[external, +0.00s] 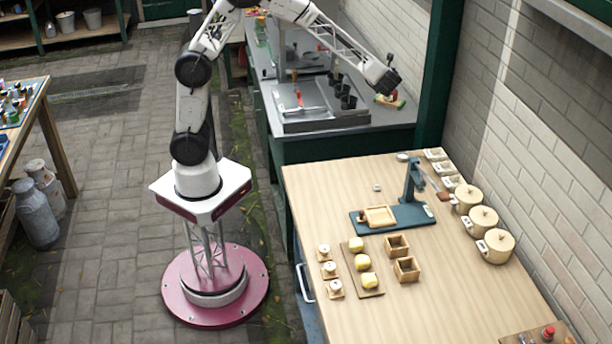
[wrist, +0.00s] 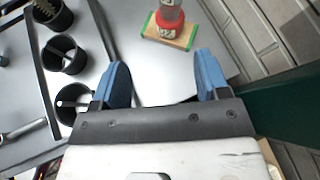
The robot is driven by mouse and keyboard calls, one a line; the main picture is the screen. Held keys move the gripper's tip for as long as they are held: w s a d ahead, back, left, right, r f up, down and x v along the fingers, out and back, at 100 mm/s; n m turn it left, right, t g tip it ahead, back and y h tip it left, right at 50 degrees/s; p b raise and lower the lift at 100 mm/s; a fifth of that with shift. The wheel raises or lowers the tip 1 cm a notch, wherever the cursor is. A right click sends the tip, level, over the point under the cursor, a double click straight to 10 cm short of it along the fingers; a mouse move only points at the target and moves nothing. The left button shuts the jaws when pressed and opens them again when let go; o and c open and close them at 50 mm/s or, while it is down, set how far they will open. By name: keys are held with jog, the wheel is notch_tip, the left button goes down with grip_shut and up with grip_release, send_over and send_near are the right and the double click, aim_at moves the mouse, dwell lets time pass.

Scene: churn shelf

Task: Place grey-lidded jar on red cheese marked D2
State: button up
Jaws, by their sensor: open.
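My gripper (external: 386,82) is open and empty over the right end of the grey counter; its two blue fingers (wrist: 164,64) are spread in the wrist view. A red thing with white marking (wrist: 168,25) stands on a small green-edged wooden block (wrist: 181,37), beyond the fingertips and apart from them. The marking is too small to read surely; the red thing's top is cut off by the frame. In the external view, a small red and green item (external: 389,101) lies on the counter just below my gripper. I cannot surely pick out a grey-lidded jar.
Black cups (wrist: 62,54) stand left of my gripper on the counter. A green post (external: 440,75) and brick wall are close on the right. The wooden table (external: 460,300) in front holds a blue press (external: 413,185), lidded pots (external: 483,219), yellow lumps and small wooden boxes (external: 406,269).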

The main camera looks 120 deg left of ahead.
jog(key=s+d+r+n+t+h, duration=0.1)
jog(key=s+d+r+n+h, duration=0.15)
jog(key=d, duration=0.85)
jog(key=s+d+r+n+t+h, duration=0.1)
jog(key=s+d+r+n+t, duration=0.15)
jog(key=d, duration=0.95)
jog(key=s+d+r+n+h, duration=0.1)
jog(key=s+d+r+h, duration=0.15)
jog(key=d, duration=0.85)
jog(key=s+d+n+t+h, duration=0.1)
jog(key=s+d+n+h, duration=0.1)
jog(key=s+d, duration=0.4)
jog(key=s+d+f+n+t+h, duration=0.1)
jog(key=s+d, duration=0.4)
jog(key=d, duration=0.6)
jog(key=s+d+n+t+h, duration=0.2)
jog(key=s+d, duration=0.4)
jog(key=d, duration=0.3)
jog(key=shift+s+d+f+n+h, duration=0.2)
jog(key=shift+s+f+n+h, duration=0.1)
jog(key=shift+n+h, duration=0.1)
